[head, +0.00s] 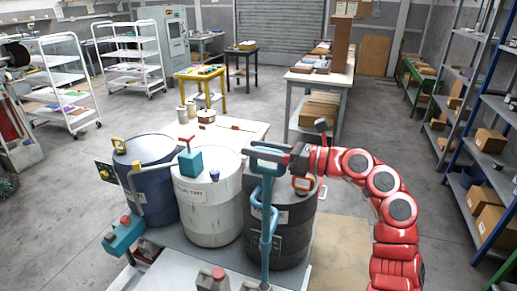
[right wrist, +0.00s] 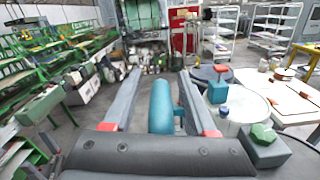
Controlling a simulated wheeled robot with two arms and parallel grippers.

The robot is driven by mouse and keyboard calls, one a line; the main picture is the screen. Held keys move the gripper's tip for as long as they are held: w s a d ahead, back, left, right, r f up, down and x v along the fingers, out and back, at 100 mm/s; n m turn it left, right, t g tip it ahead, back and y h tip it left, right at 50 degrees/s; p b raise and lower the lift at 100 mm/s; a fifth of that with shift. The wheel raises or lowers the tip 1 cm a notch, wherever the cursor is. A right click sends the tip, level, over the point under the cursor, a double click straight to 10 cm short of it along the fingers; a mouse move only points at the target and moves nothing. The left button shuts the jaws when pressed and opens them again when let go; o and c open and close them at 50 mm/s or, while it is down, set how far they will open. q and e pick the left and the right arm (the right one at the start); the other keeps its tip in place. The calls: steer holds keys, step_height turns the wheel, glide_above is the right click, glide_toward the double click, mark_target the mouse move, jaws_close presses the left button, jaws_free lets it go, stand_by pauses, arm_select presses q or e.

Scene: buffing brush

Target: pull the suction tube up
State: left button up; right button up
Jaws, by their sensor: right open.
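A teal suction tube (head: 267,222) stands upright in front of the dark drum (head: 293,222), with a teal loop-like handle at its top. My right gripper (head: 274,152) is at this handle, its arm coming in from the right. In the right wrist view my open right gripper (right wrist: 160,88) has a finger on each side of a rounded teal bar (right wrist: 162,108), which looks like part of the tube's handle. I cannot tell whether either finger touches it. The tube's lower end is hard to make out near the bottom edge. My left gripper is not in view.
A white drum (head: 213,215) and a blue drum (head: 147,187) stand left of the dark drum, with teal and yellow fittings on top. A teal device (head: 124,236) sits at front left. A pale table (head: 235,133) is behind. Shelves (head: 487,140) line the right side.

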steer(key=shift+d+f, duration=0.1)
steer(key=shift+d, duration=0.2)
steer(key=b+v, duration=0.5)
steer(key=v, duration=1.2)
steer(key=shift+a, duration=0.1)
